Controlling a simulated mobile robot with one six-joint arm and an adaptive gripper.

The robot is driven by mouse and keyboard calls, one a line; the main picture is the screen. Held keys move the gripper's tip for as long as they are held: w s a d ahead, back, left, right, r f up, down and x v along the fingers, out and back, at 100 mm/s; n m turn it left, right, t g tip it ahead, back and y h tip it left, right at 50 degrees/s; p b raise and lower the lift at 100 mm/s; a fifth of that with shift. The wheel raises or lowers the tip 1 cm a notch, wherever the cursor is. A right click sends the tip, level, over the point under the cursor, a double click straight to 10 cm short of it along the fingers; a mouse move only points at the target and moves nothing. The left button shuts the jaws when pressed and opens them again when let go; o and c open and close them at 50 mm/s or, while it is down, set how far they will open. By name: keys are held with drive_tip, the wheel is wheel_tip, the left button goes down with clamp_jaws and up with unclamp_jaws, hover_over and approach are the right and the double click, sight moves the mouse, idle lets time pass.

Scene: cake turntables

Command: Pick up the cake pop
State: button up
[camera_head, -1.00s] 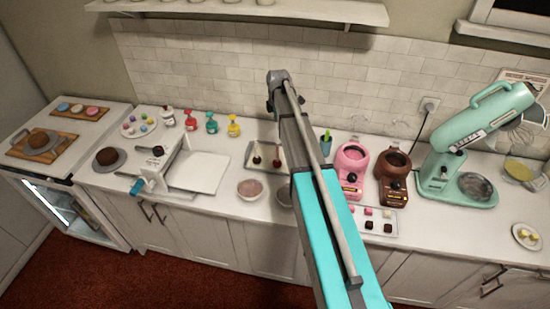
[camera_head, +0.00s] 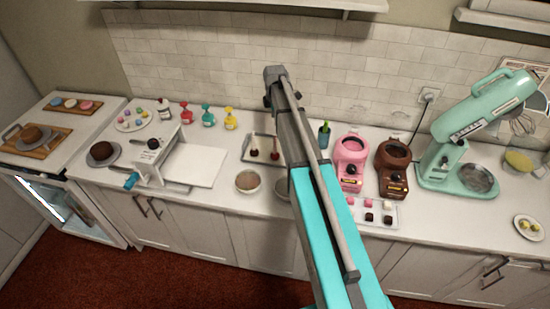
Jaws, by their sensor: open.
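Two dark round cake pops with thin sticks, the left one (camera_head: 254,153) and the right one (camera_head: 275,154), appear to stand on a shallow grey tray (camera_head: 246,158) at mid-counter. The tray's right part is hidden behind my arm. My arm crosses the middle of the view from the bottom up to a grey joint. My gripper is not visible, so its place relative to the cake pops cannot be told.
A bowl (camera_head: 248,181) stands in front of the tray. Pink (camera_head: 351,160) and brown (camera_head: 393,168) melting pots and a mint stand mixer (camera_head: 460,165) stand right. A white slab device (camera_head: 195,165) and colored bottles (camera_head: 208,115) stand left.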

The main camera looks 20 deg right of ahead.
sight(275, 135)
drive_tip(key=shift+f+b, duration=2.65)
drive_tip(key=shift+f, duration=0.25)
drive_tip(key=shift+f, duration=0.1)
drive_tip(key=f+b, duration=0.3)
drive_tip(key=shift+s+a+f, duration=0.1)
drive_tip(key=shift+s+f, duration=0.05)
drive_tip(key=shift+s, duration=0.2)
drive_tip(key=shift+f+b, duration=0.85)
drive_tip(key=shift+b, duration=0.25)
clamp_jaws()
